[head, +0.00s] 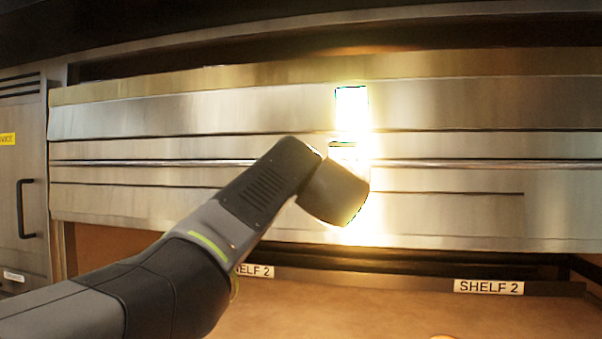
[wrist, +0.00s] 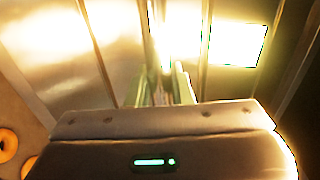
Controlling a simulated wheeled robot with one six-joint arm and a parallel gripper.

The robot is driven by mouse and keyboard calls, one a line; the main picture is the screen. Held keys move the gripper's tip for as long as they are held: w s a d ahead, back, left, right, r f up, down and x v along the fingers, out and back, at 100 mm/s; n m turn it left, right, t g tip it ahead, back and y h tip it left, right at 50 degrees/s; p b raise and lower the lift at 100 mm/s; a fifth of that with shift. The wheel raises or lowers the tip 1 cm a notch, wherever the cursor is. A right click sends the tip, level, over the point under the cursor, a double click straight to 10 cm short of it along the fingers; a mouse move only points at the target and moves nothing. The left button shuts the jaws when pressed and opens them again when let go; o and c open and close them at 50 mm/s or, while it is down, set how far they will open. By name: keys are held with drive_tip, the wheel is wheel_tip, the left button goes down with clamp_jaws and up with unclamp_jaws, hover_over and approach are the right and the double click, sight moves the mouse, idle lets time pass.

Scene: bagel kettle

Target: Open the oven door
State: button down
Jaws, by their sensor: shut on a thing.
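The oven door (head: 450,105) is a wide, brushed steel panel across the middle of the head view. A long horizontal bar handle (head: 440,164) runs along it. In the wrist view the steel front (wrist: 65,40) fills most of the background, with bright glare. My gripper (wrist: 165,88) has its fingers at the bar in the wrist view, shut on the handle. In the head view my arm's end hides the fingers and part of the bar. The door's front looks upright.
A shelf with "SHELF 2" labels (head: 488,287) lies below the oven. A steel cabinet (head: 22,190) with a black handle stands at the left. Bagels (wrist: 8,145) show at the wrist view's lower left.

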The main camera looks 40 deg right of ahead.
drive_tip(key=shift+r, duration=0.65)
drive_tip(key=shift+f, duration=0.1)
drive_tip(key=c, duration=1.3)
unclamp_jaws()
drive_tip(key=shift+c, duration=0.2)
drive_tip(key=b+v, duration=0.4)
drive_tip(key=v, duration=1)
drive_tip(key=shift+b, duration=0.3)
drive_tip(key=shift+w, duration=0.1)
drive_tip(key=p+x, duration=0.5)
drive_tip(key=x, duration=0.8)
drive_tip(key=shift+w+d, duration=0.25)
drive_tip(key=shift+d, duration=0.1)
